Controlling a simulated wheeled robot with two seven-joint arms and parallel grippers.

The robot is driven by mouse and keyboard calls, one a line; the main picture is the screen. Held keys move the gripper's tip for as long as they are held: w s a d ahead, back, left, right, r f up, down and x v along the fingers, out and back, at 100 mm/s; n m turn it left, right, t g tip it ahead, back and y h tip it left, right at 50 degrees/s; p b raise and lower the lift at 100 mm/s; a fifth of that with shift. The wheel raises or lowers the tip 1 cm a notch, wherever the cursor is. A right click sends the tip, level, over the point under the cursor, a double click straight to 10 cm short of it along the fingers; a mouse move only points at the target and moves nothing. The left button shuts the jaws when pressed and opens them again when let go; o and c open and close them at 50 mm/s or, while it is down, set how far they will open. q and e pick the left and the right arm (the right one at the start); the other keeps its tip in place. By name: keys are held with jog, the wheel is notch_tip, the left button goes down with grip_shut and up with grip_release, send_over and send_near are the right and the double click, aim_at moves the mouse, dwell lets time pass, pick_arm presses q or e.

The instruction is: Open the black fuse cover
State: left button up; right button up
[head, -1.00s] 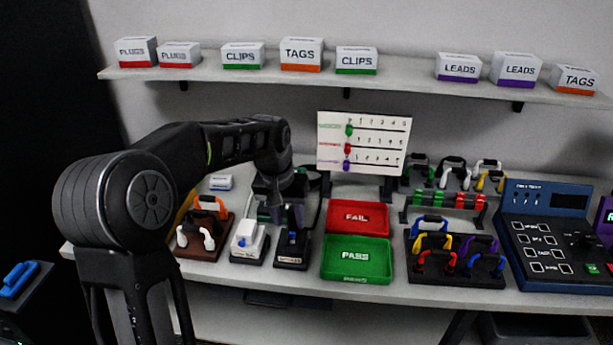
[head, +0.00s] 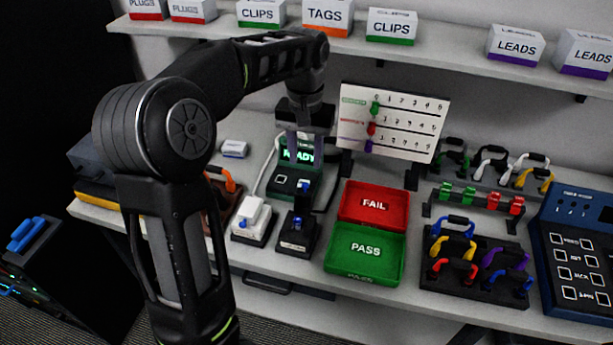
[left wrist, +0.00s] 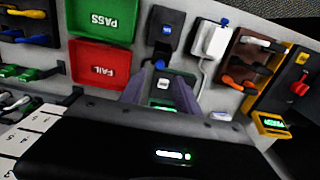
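The black fuse holder (head: 296,240) stands on the table left of the green tray, with a blue part on top; it also shows in the left wrist view (left wrist: 164,32). Its cover looks closed, but I cannot tell surely. My left gripper (head: 304,150) is behind and above it in the head view, in front of a green READY screen (head: 297,155). The gripper's two fingers are apart with nothing between them, and the left wrist view shows the gap too (left wrist: 160,78). My right gripper is in neither view.
A white-covered holder (head: 252,218) stands close on the left. The red FAIL tray (head: 350,215) and green PASS tray (head: 340,268) are on the right. A white board (head: 425,150) stands behind, below a shelf of labelled boxes. A rack (head: 437,277) holds several coloured leads.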

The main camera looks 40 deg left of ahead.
aim_at(305, 184)
pick_arm(q)
notch_tip(305, 184, down, 7)
jog(key=shift+f+p, duration=0.2)
jog(key=shift+p, duration=0.45)
jog(key=shift+c, duration=0.5)
grip_shut()
dwell(0.6)
